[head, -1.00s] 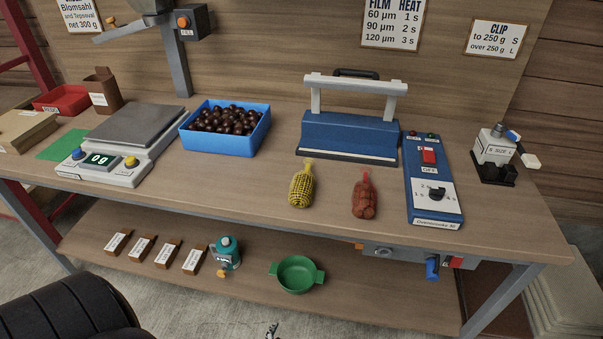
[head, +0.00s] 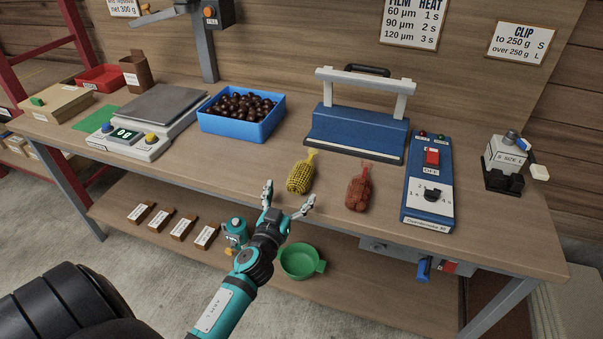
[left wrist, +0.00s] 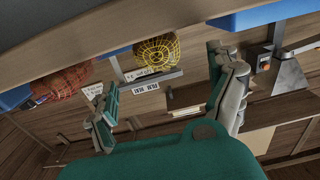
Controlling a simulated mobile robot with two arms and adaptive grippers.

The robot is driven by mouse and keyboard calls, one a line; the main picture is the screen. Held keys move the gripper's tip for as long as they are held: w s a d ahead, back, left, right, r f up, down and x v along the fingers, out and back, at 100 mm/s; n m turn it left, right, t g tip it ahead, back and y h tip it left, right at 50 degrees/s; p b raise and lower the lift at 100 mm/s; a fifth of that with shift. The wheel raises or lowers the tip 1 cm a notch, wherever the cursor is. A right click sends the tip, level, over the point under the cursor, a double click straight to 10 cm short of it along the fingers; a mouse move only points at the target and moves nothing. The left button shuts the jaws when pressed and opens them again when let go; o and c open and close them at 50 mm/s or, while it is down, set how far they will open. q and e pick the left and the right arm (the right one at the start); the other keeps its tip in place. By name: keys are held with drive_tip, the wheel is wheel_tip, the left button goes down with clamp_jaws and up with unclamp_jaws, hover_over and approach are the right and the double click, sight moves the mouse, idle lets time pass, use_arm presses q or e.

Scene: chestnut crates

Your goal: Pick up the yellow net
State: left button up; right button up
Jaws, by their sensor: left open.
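The yellow net (head: 301,175), a filled mesh bag with a tied neck, lies on the workbench in front of the blue sealer. It also shows in the left wrist view (left wrist: 157,50), between and beyond my fingers. My left gripper (head: 289,194) is open and empty at the bench's front edge, just on the near side of the yellow net and apart from it. The left wrist view shows its spread fingers (left wrist: 158,74). A red net (head: 359,188) lies to the right of the yellow one. My right gripper is not in view.
The blue sealer (head: 357,134) stands behind the nets, and a blue control box (head: 414,205) is right of the red net. A blue crate of chestnuts (head: 237,130) is to the left. A green bowl (head: 300,262) sits on the lower shelf.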

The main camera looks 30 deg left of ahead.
sight(300, 172)
use_arm(q)
drive_tip(key=x, duration=0.3)
drive_tip(key=shift+w, duration=0.15)
drive_tip(key=shift+p+x, duration=0.5)
drive_tip(key=shift+x, duration=2.2)
drive_tip(key=shift+r, duration=0.2)
drive_tip(key=shift+c, duration=0.5)
drive_tip(key=c, duration=1.2)
